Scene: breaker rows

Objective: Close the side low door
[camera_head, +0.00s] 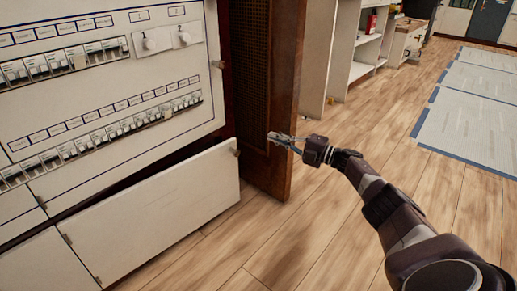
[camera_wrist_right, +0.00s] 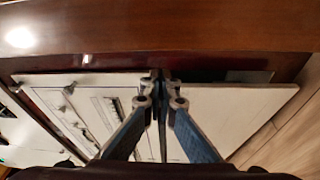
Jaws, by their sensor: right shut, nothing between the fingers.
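The low door (camera_head: 160,215) is a white panel below the breaker rows. It stands ajar, hinged at its left end, with a dark gap along its top edge and a small knob at its upper right corner. My right gripper (camera_head: 271,137) is shut and empty, to the right of that corner and in front of the brown wooden door. In the right wrist view my right gripper (camera_wrist_right: 161,78) points at the cabinet, with a white panel (camera_wrist_right: 235,108) behind and right of its fingers. Contact cannot be told. My left gripper is not in view.
The breaker panel (camera_head: 100,85) has two rows of switches and two round knobs. A tall brown wooden door (camera_head: 285,100) stands open at its right. White shelves (camera_head: 360,50) stand farther back. The wooden floor (camera_head: 340,225) is clear around my right arm.

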